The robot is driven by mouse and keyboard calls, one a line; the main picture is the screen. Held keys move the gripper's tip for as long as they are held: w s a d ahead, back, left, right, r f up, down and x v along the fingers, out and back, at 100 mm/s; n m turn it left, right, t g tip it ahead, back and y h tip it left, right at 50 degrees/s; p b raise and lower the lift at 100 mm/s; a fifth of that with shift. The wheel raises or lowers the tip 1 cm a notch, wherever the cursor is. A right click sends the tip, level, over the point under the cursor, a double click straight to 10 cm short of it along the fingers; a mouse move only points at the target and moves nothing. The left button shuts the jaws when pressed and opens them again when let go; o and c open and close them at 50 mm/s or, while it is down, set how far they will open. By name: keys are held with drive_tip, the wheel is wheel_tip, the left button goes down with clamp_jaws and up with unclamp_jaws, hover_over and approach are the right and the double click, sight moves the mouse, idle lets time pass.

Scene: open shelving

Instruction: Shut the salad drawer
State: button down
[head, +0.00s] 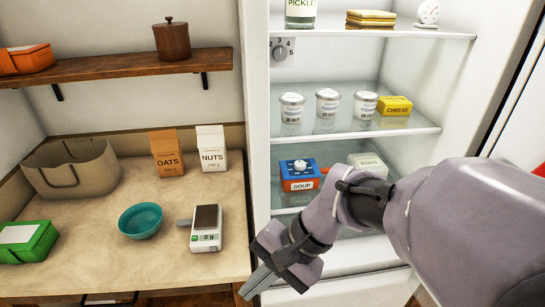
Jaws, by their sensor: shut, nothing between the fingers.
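The open white fridge (256,120) stands right of the counter. Low in it, below the shelf with the soup box, pale surfaces show behind and beside my arm. I cannot tell which of them belongs to the salad drawer, or how far out it is. My gripper (252,288) is at the lower middle, in front of the fridge's lower left edge. Its fingers are together, empty, and point down and left. My arm comes in from the right and hides much of the fridge's lower part.
The fridge shelves hold yogurt tubs (327,105), a cheese box (396,105), a blue soup box (297,174) and an egg box (369,163). On the counter (110,265) at left are a teal bowl (140,220), a kitchen scale (205,235), cartons and a basket.

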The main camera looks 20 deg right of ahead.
drive_tip(key=w+d+f+m+t+y, duration=0.3)
drive_tip(key=w+d+f+m+t, duration=0.15)
drive_tip(key=w+d+m, duration=0.25)
drive_tip(key=w+d+f+m+t+y, duration=0.2)
drive_tip(key=w+d+f+m+t, duration=0.2)
drive_tip(key=w+d+m+t, duration=0.3)
drive_tip(key=s+d+f+m+t+h+b, duration=0.1)
drive_tip(key=s+d+f+m+t+h, duration=0.15)
drive_tip(key=d+f+m+h, duration=0.7)
drive_tip(key=s+d+f+m+t+h, duration=0.2)
drive_tip(key=s+d+f+m+h, duration=0.35)
drive_tip(key=d+f, duration=0.65)
drive_tip(key=shift+h, duration=0.7)
drive_tip(key=b+x, duration=0.1)
drive_tip(key=x, duration=0.4)
drive_tip(key=r+b+x, duration=0.1)
drive_tip(key=x, duration=0.4)
drive_tip(key=d+b+x, duration=0.1)
drive_tip(key=b+x, duration=0.1)
drive_tip(key=x, duration=0.3)
drive_tip(key=shift+r, duration=0.4)
drive_tip(key=shift+w+d, duration=0.1)
drive_tip(key=shift+w, duration=0.05)
drive_tip(key=shift+r, duration=0.1)
